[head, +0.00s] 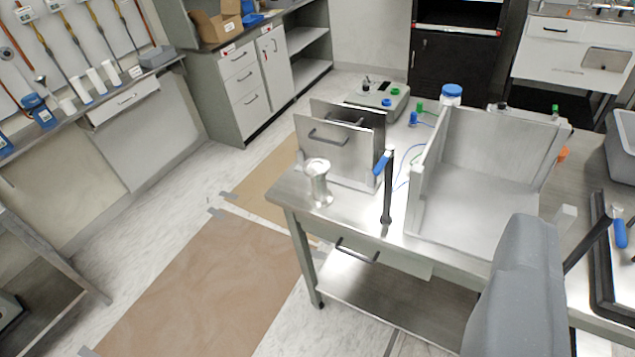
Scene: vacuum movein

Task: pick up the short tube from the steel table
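The short tube (318,182), a shiny steel piece with a flange at each end, stands upright near the left corner of the steel table (348,218). Nothing touches it that I can see. My gripper (522,285) shows only as a grey shape at the lower right, well to the right of the tube and apart from it. Its fingertips cannot be made out, so I cannot tell whether it is open or shut.
Brown floor sheets (200,290) lie left of the table, where the floor is clear.

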